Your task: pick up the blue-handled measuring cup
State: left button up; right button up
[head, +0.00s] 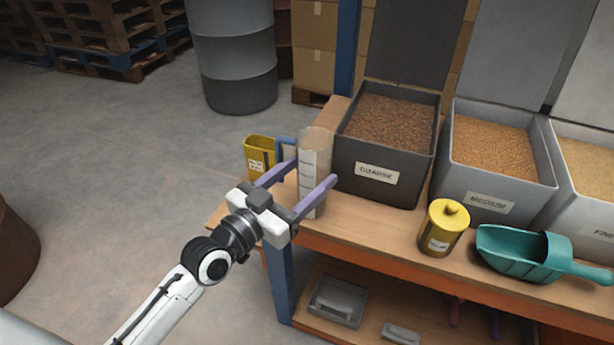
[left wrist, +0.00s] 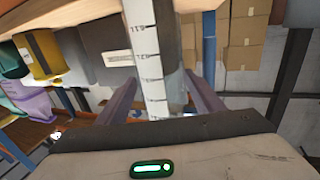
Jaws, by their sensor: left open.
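The measuring cup (head: 314,150) is a tall clear cylinder with a white graduated strip and a blue handle (head: 286,141) on its left side. It stands upright near the left end of the bench. My left gripper (head: 313,172) is open, its two purple fingers reaching toward the cup, one on each side of it. In the left wrist view the cup's graduated strip (left wrist: 147,60) shows between the two fingers (left wrist: 160,82). I cannot tell whether either finger touches it. My right gripper is not in view.
A yellow container (head: 259,155) stands just left of the cup. The dark COARSE bin (head: 376,178) is close on its right. A yellow canister (head: 443,228), a teal scoop (head: 522,253) and the MEDIUM bin (head: 490,205) are farther right. The bench (head: 385,239) has bare wood in front of the COARSE bin.

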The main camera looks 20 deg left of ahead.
pick_arm(q)
jog(key=x, duration=0.5)
jog(key=shift+w, duration=0.25)
jog(key=c, duration=0.8)
